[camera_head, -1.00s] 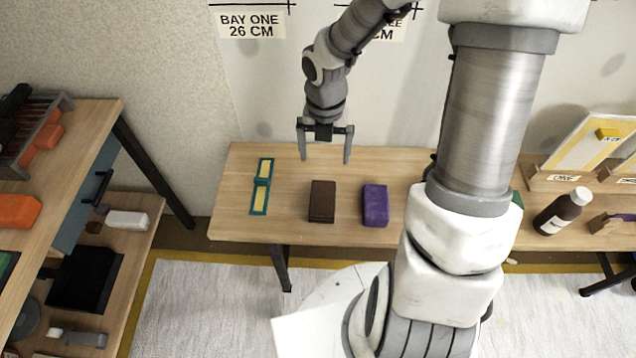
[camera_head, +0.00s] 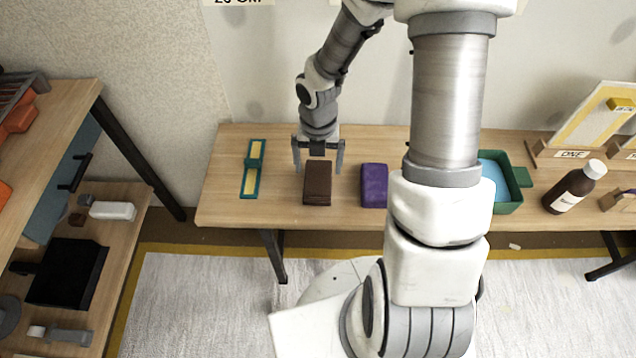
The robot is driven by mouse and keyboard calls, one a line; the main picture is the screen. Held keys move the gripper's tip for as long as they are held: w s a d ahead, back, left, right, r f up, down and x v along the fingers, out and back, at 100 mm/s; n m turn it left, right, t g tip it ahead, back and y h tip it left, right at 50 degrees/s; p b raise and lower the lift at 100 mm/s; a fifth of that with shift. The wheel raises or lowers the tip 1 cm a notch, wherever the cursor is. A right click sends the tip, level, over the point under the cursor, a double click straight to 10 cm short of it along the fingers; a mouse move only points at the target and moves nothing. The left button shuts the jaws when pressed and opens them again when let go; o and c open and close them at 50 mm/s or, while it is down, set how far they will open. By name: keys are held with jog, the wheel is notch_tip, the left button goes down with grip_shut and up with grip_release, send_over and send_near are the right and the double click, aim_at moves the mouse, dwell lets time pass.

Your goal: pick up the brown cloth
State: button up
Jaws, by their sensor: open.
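The brown cloth (camera_head: 317,184) looks like a folded, dark brown block lying on the wooden table (camera_head: 230,207), left of its middle. My gripper (camera_head: 318,171) is open, with its two fingers pointing down. In the picture its fingers overlap the far end of the brown cloth, one to each side. I cannot tell how high the fingertips are above the table or whether they touch the cloth. Nothing is held.
A purple folded block (camera_head: 374,185) lies close to the right of the cloth. A green-and-yellow strip (camera_head: 252,168) lies to the left. A shelf unit (camera_head: 93,133) stands at the left.

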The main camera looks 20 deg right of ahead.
aim_at(318, 177)
notch_tip(318, 177, down, 5)
jog(key=b, duration=0.3)
jog(key=shift+s, duration=0.15)
jog(key=shift+r, duration=0.1)
jog(key=shift+c, duration=0.2)
jog(key=c, duration=1.1)
jog(key=shift+r, duration=0.1)
jog(key=shift+r+p, duration=0.45)
jog(key=shift+r, duration=0.05)
notch_tip(318, 177, up, 4)
jog(key=shift+f+p, duration=0.2)
jog(key=shift+p, duration=0.95)
jog(key=s+d+r+p, duration=0.5)
jog(key=d+r+p, duration=0.1)
jog(key=d, duration=0.4)
jog(key=shift+s, duration=0.4)
